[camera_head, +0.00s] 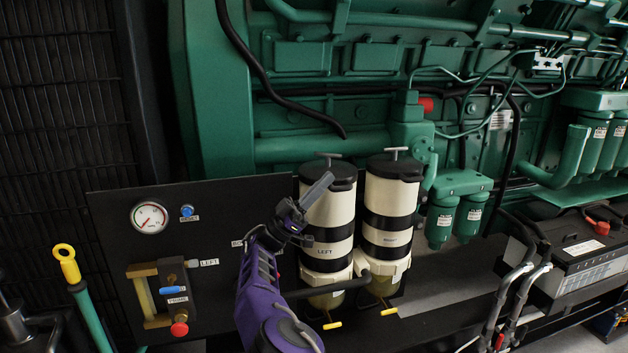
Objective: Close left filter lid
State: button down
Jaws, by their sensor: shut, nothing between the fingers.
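The left filter (328,218) is a white canister with black bands and a "LEFT" label, standing upright beside the right filter (388,220). Its black lid (336,172) with a T-shaped handle (328,156) sits on top of the canister and looks level; I cannot tell whether it is fastened. My gripper (318,190) is shut and empty, in front of the left filter's upper body just below the lid. It hides part of the filter's left side. I cannot tell whether it touches the filter.
A black panel with a gauge (149,217), a blue button (187,211) and a red knob (179,329) is to the left. Yellow-handled valves (332,325) sit below the filters. A dark hose (262,75) hangs above.

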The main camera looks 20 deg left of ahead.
jog(key=shift+d+f+b, duration=0.15)
jog(key=shift+f+b, duration=0.55)
jog(key=shift+f, duration=0.05)
jog(key=shift+s+f, duration=0.1)
jog(key=shift+f, duration=0.1)
jog(key=shift+r, duration=0.1)
